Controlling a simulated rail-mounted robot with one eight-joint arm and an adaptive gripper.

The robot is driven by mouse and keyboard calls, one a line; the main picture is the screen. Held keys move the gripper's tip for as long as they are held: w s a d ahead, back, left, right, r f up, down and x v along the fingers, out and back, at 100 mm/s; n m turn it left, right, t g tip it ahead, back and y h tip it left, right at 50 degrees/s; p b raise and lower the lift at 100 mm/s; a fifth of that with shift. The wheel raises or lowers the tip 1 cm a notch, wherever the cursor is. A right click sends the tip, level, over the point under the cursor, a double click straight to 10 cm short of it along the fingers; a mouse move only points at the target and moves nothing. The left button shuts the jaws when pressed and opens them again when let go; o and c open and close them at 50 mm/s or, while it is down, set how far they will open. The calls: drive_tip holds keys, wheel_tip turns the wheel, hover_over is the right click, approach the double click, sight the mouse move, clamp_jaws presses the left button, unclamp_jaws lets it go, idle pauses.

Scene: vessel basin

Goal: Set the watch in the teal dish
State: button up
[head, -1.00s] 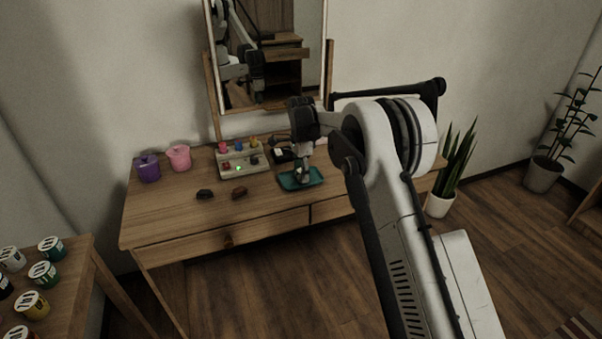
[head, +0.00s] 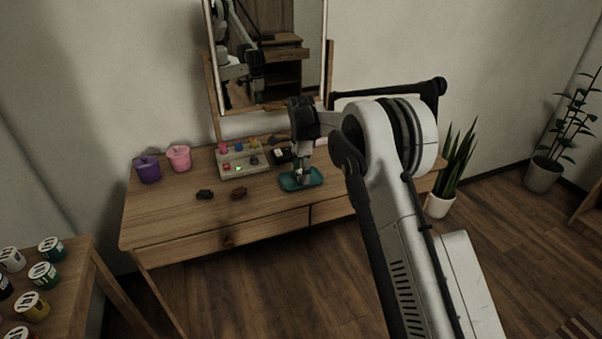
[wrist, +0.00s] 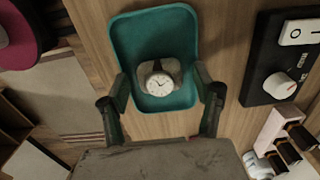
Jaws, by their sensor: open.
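The teal dish (head: 291,184) is a shallow rectangular tray on the wooden dressing table. It also shows in the wrist view (wrist: 129,38). The watch (wrist: 159,84), with a white round face and a grey band, lies inside the dish near its front half in the wrist view. My gripper (head: 301,179) points down over the dish in the head view. In the wrist view its two fingers (wrist: 161,93) are spread apart, one on each side of the watch, with clear space between them and it. In the head view the gripper partly hides the watch.
A small rack with coloured knobs (head: 243,173) stands left of the dish. A black control box (wrist: 296,62) lies beside it.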

sight(301, 171)
wheel_tip(301, 171, up, 12)
drive_tip(key=p, duration=0.1)
drive_tip(key=s+d+r+n+t, duration=0.2)
drive_tip(key=s+d+r+n, duration=0.1)
drive_tip(key=s+d+r, duration=0.55)
drive_tip(key=s+d+r+n+t, duration=0.1)
drive_tip(key=s+d+r+n, duration=0.2)
drive_tip(key=s+d+r, duration=0.55)
drive_tip(key=s+d+r+n+t, duration=0.1)
drive_tip(key=s+d+n+t, duration=0.2)
drive_tip(key=s, duration=1.4)
drive_tip(key=s+d+f+n, duration=0.2)
drive_tip(key=s+f, duration=0.2)
drive_tip(key=s, duration=0.3)
drive_tip(key=s+d+f+n+t, duration=0.1)
drive_tip(key=s+f, duration=0.3)
drive_tip(key=s, duration=0.4)
drive_tip(key=shift+s+d+n, duration=0.15)
drive_tip(key=shift+d+n, duration=0.45)
drive_tip(key=shift+d, duration=0.25)
wheel_tip(301, 171, down, 14)
drive_tip(key=b, duration=1.3)
drive_tip(key=shift+r+b, duration=0.15)
drive_tip(key=shift+b, duration=0.15)
